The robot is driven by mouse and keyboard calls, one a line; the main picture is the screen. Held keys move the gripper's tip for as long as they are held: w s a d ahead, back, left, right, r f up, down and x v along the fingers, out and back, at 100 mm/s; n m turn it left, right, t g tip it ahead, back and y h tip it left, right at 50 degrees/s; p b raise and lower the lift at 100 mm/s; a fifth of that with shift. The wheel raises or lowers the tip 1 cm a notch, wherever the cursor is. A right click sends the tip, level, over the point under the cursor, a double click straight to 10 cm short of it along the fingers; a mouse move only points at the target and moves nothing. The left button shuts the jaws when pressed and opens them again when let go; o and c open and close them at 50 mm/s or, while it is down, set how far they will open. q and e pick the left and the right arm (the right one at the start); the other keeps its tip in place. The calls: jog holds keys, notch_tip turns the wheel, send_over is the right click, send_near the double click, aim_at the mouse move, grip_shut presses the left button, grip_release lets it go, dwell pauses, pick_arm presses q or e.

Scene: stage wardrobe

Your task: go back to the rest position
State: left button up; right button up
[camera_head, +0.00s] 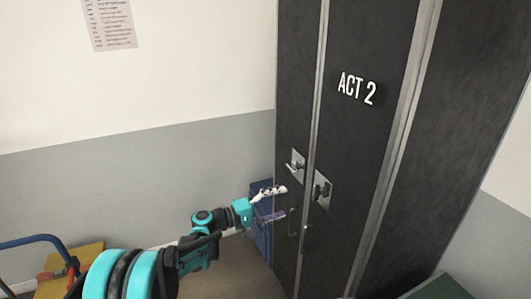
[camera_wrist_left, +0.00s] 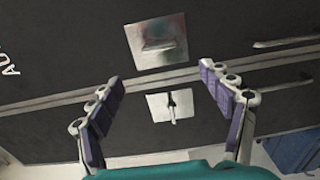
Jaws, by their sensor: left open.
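My left gripper (camera_head: 276,202) is open, with nothing between its fingers. In the head view its arm comes in from the lower left, and the fingertips are near the lower left edge of a tall dark wardrobe (camera_head: 352,140) marked ACT 2. In the left wrist view the two purple-padded fingers (camera_wrist_left: 160,80) are spread wide before the wardrobe front. Two metal latch plates show there: one with a recessed catch (camera_wrist_left: 158,42) and one with a small lever (camera_wrist_left: 172,107). I cannot tell the exact gap to the doors. My right gripper is not in view.
A blue box-like thing (camera_head: 262,238) stands behind the gripper by the wall. A yellow cart with a blue rail (camera_head: 35,240) is at the lower left. A green surface (camera_head: 440,287) shows at the lower right. A paper sheet (camera_head: 110,24) hangs on the wall. Floor is bare before the wall.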

pick_arm(q)
jog(key=s+a+f+m+y, duration=0.2)
jog(key=s+a+y, duration=0.6)
jog(key=s+a, duration=0.5)
jog(key=s+a+f+m+t+y, duration=0.1)
jog(key=s+a+f+y, duration=0.3)
jog(key=s+a+y, duration=0.4)
jog(key=s+a+m, duration=0.1)
jog(key=s+a, duration=0.4)
jog(key=s, duration=0.7)
jog(key=shift+a+f+y, duration=0.2)
jog(key=shift+a+y, duration=0.1)
jog(key=shift+y, duration=0.1)
